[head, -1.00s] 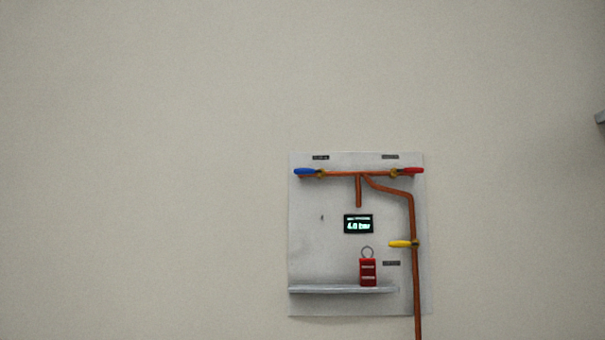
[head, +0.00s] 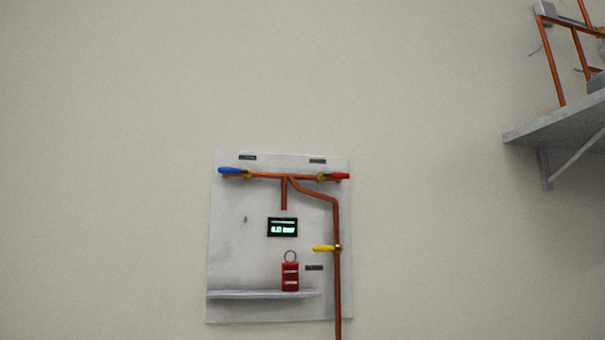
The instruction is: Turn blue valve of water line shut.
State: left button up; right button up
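The blue valve handle (head: 230,170) is at the upper left of a pale wall panel (head: 228,250) in the head view. It lies about level, in line with the horizontal copper pipe (head: 268,175), next to a brass valve body (head: 248,174). A small dark label (head: 247,157) sits above it, too small to read. A red handle (head: 341,176) is at the pipe's right end, and a yellow handle (head: 323,248) lies level on the lower right pipe. Neither of my grippers is in view.
A small lit display (head: 283,227) is on the panel. A red tag or lock with a ring (head: 290,276) stands on a narrow ledge (head: 250,294). At the upper right, a grey wall shelf (head: 560,128) with copper pipework (head: 552,60) juts out. The wall left of the panel is bare.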

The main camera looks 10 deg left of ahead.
aim_at(222, 170)
jog(key=i+j+z, duration=0.2)
jog(key=j+z, duration=0.15)
jog(key=j, duration=0.6)
jog(key=j+z, duration=0.35)
jog(key=j, duration=0.55)
jog(key=j+z, duration=0.4)
jog(key=j, duration=0.6)
